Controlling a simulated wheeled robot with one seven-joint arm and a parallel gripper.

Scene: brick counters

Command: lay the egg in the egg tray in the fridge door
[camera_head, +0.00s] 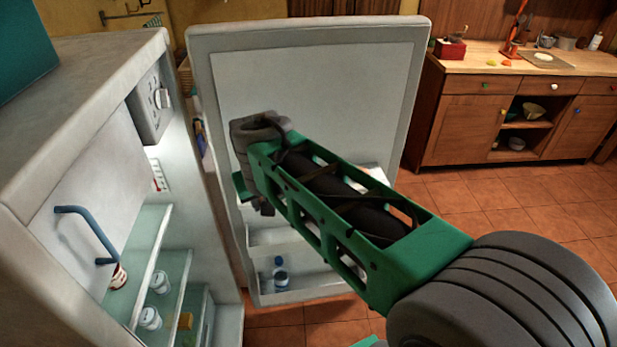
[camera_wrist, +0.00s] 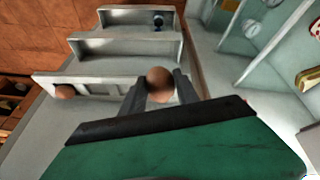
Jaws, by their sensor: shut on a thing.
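In the wrist view my gripper (camera_wrist: 160,92) is shut on a brown egg (camera_wrist: 159,80), with one dark finger on each side of it. The egg is held beside the white door shelves, near the white ledge (camera_wrist: 105,87) on the door. Whether it touches anything below is unclear. In the head view the fridge door (camera_head: 320,75) stands open. My arm hides part of its shelves, and the held egg does not show there.
A small bottle (camera_head: 280,272) stands in the door's lower bin (camera_head: 305,290). The fridge's glass shelves (camera_head: 172,265) with several jars are at the left. A blue handle (camera_head: 88,230) juts out there. A wooden counter (camera_head: 470,120) stands well back at the right, beyond open tiled floor.

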